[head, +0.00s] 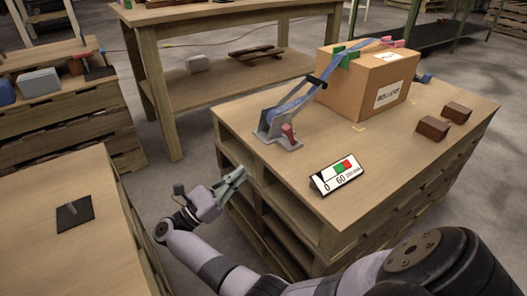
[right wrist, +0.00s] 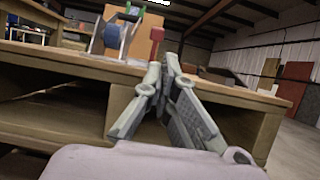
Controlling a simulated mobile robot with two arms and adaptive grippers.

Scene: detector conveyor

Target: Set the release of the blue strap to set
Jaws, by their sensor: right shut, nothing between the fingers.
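The blue strap (head: 293,103) runs from a grey metal anchor (head: 276,129) on the table up over a cardboard box (head: 366,85). A red release lever (head: 289,131) stands on the near side of the anchor. In the right wrist view the red lever (right wrist: 156,38) shows just beyond the fingers, with the blue strap (right wrist: 97,40) to its left. My right gripper (head: 236,178) is shut and empty, beside the table's left side, apart from the lever; its fingers also show in the right wrist view (right wrist: 162,76). My left gripper is not in view.
A display sign (head: 337,174) with red and green patches stands at the table's (head: 235,113) near edge. Two brown blocks (head: 445,119) lie to the right. Green (head: 344,56) and pink corner pieces sit under the strap on the box. Another table (head: 40,220) stands at left.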

